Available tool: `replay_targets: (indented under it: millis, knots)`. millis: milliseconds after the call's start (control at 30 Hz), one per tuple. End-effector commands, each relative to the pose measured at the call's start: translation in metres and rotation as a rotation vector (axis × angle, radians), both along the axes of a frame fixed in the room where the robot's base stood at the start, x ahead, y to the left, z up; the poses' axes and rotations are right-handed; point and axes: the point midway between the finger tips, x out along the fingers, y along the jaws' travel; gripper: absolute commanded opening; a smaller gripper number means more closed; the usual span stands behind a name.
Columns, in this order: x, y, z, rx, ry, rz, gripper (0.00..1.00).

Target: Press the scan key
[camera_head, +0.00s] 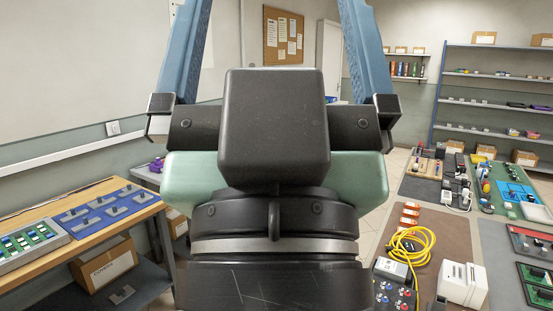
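My gripper (272,40) fills the middle of the head view, close to the camera, with its fingers pointing up. The fingertips run out of the top of the picture. I cannot pick out a scan key for certain. A grey panel with red and blue knobs or buttons (396,295) lies at the bottom right, partly cut off. A grey panel with green and white parts (30,246) lies at the left. Any marking on either is too small to read.
A wooden bench (92,237) at left carries a blue tray (108,207); a cardboard box (104,264) sits below. At right, tables hold a coiled yellow hose (409,250), a white box (463,284) and several small items. Shelves (493,104) stand behind. My gripper hides the middle.

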Motion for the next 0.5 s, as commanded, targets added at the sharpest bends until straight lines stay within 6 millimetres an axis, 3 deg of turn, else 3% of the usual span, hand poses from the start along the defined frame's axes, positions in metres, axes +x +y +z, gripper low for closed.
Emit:
replay_targets:
  millis: [67, 500]
  knots:
    - [0.0005, -0.0001, -0.0003, 0.0, 0.002, 0.0, 0.93]
    - [0.0012, -0.0004, -0.001, 0.0, 0.004, -0.001, 0.14]
